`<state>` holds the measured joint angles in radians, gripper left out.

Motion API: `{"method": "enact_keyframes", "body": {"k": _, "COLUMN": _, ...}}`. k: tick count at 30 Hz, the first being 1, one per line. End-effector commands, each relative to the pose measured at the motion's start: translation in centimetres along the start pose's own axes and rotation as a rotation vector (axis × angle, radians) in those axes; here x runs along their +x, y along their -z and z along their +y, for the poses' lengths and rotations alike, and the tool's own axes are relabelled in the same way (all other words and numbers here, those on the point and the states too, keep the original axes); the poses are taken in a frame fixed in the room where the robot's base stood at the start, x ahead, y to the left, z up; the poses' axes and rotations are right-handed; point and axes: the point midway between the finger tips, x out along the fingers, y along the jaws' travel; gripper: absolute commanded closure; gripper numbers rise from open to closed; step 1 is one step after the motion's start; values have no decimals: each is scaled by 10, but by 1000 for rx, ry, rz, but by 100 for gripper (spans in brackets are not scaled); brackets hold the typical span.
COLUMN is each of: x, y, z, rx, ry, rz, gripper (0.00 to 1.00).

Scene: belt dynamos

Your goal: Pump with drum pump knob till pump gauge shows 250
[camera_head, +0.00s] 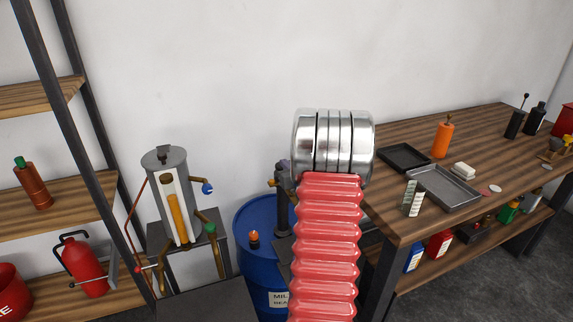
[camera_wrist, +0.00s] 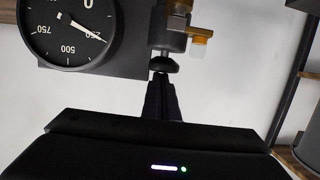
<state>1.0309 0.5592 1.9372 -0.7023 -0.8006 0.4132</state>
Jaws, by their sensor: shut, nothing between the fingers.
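In the wrist view the round black pump gauge (camera_wrist: 50,30) appears upside down, cut off at the top. Its white needle runs from the hub to the 250 mark. The dark drum pump knob (camera_wrist: 162,63) is right of the gauge, under a metal fitting. My gripper (camera_wrist: 160,78) is shut and empty, its tips at the knob's end; I cannot tell if they touch. In the head view the blue drum (camera_head: 256,240) stands behind my arm, with part of the dark pump (camera_head: 282,195) showing. The gripper, gauge and knob are hidden there.
A brass and orange fitting (camera_wrist: 199,38) sits close to the knob. In the head view a wooden workbench (camera_head: 400,222) with trays and bottles is on the right. A grey cylinder apparatus (camera_head: 164,165) and a shelf (camera_head: 75,210) are on the left.

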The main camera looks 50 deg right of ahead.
Motion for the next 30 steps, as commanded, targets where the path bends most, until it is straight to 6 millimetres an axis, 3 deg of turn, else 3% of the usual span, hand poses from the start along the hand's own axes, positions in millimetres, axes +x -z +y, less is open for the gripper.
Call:
{"method": "enact_keyframes", "body": {"k": 1, "x": 0, "y": -10, "z": 0, "rx": 4, "ry": -1, "rz": -19, "gripper": 100}}
{"method": "enact_keyframes", "body": {"k": 7, "x": -2, "y": -3, "z": -1, "rx": 3, "ry": 0, "rz": -18, "gripper": 100}}
{"method": "enact_keyframes", "body": {"k": 15, "x": -10, "y": 36, "z": -3, "rx": -2, "ry": 3, "rz": -5, "gripper": 100}}
{"method": "enact_keyframes", "body": {"k": 30, "x": -86, "y": 39, "z": -2, "rx": -1, "ry": 3, "rz": -1, "gripper": 100}}
